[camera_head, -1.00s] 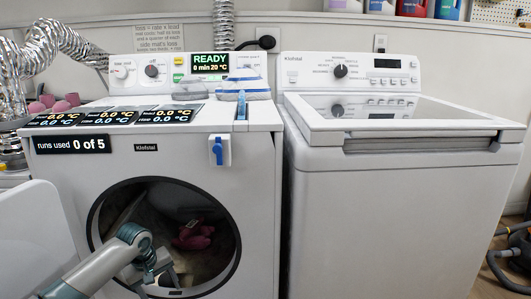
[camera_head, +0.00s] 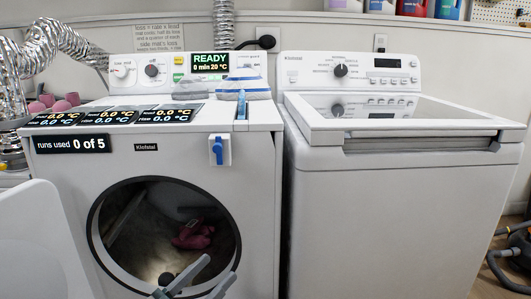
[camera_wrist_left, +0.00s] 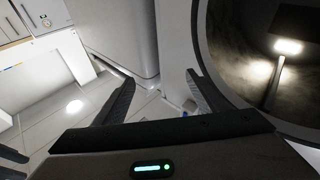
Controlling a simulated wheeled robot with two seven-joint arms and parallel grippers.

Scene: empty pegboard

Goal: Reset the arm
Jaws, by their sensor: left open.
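My left gripper (camera_head: 190,277) is at the bottom of the head view, in front of the lower part of the dryer's round opening (camera_head: 120,250). Its two fingers are spread with nothing between them. In the left wrist view the open fingers (camera_wrist_left: 160,92) also show empty, with the dark round opening (camera_wrist_left: 225,60) to their right. The rest of the left arm is below the head view.
The white dryer (camera_head: 60,170) has its door (camera_head: 40,250) swung open at left. Pink cloth (camera_head: 192,235) lies inside the drum. A white top-load washer (camera_head: 390,220) stands at right.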

